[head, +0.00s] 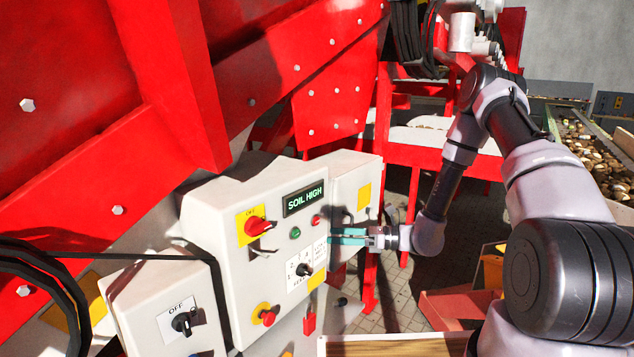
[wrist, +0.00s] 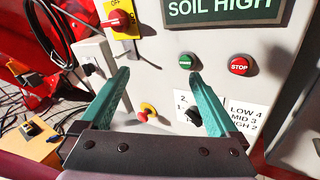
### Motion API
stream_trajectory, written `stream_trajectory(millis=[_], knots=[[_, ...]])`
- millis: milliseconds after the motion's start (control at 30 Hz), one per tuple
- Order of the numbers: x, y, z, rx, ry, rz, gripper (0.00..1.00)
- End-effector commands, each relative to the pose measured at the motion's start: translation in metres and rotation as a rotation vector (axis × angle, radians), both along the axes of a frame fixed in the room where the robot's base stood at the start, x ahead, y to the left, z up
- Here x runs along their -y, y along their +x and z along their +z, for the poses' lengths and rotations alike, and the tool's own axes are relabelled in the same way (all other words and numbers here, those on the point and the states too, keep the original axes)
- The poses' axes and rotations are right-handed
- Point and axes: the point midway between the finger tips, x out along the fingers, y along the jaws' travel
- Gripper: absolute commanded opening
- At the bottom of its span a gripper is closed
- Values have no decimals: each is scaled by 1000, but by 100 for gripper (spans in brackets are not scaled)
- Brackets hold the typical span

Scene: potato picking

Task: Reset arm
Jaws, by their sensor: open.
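My gripper (head: 348,236) is at the right side of the white control box (head: 225,215) in the head view. In the wrist view its two teal fingers (wrist: 155,95) are apart with nothing between them. They point at the panel face, below the "SOIL HIGH" display (head: 304,199). A black selector knob (head: 305,269) with a printed number label sits low on the panel; in the wrist view the right finger partly covers it. Whether a fingertip touches the panel I cannot tell. My arm reaches in from the right, bent at the elbow.
The panel carries a red rotary switch (head: 257,225), a green button (head: 295,233), a red stop button (wrist: 239,66) and an emergency stop (head: 265,314). A smaller "OFF" box (head: 165,310) stands at left. Red machine frame (head: 330,95) rises behind. A conveyor with potatoes (head: 590,150) is at right.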

Motion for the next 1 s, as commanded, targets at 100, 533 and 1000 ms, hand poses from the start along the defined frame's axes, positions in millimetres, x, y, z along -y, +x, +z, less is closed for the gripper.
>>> stream_trajectory(millis=[100,533,1000], knots=[[4,-12,47,145,-100,130,96],[41,-75,168,621,-518,504,96],[114,-146,273,1122,-1067,730,96]])
